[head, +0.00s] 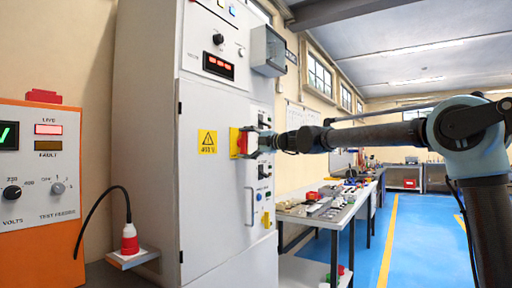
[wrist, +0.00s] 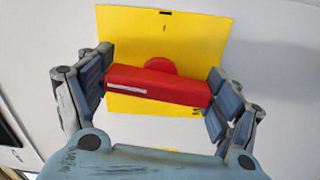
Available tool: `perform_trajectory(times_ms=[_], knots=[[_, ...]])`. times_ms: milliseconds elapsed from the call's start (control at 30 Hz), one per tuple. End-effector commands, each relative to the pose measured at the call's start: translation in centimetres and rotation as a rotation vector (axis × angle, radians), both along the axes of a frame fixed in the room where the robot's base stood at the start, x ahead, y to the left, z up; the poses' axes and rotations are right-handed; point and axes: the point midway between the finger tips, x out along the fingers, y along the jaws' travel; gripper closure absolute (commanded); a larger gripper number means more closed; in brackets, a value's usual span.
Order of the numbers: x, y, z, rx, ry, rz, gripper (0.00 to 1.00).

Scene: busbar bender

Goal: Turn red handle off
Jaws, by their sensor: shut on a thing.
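The red handle (wrist: 158,84) sits on a yellow plate (wrist: 205,32) on the cabinet front. In the wrist view it lies nearly level, tilted slightly down to the right, with a white mark near its left end. My gripper (wrist: 158,86) is shut on the handle, one finger at each end. In the head view the red handle (head: 242,142) shows at the cabinet front, partly hidden by my gripper (head: 252,142), which reaches in from the right.
The grey cabinet (head: 150,150) has a warning label (head: 207,141) left of the handle and a red display (head: 219,66) above. An orange test feeder (head: 40,250) stands at left with a cable and red plug (head: 129,240). A workbench (head: 325,215) stands behind right; blue floor is clear.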

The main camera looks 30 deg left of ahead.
Motion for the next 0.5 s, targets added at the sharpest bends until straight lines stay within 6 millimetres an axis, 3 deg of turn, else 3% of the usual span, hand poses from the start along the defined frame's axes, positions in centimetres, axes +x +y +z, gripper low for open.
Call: perform_trajectory(times_ms=[500], knots=[[-0.74, 0.71, -0.07, -0.004, -0.020, 0.007, 0.60]])
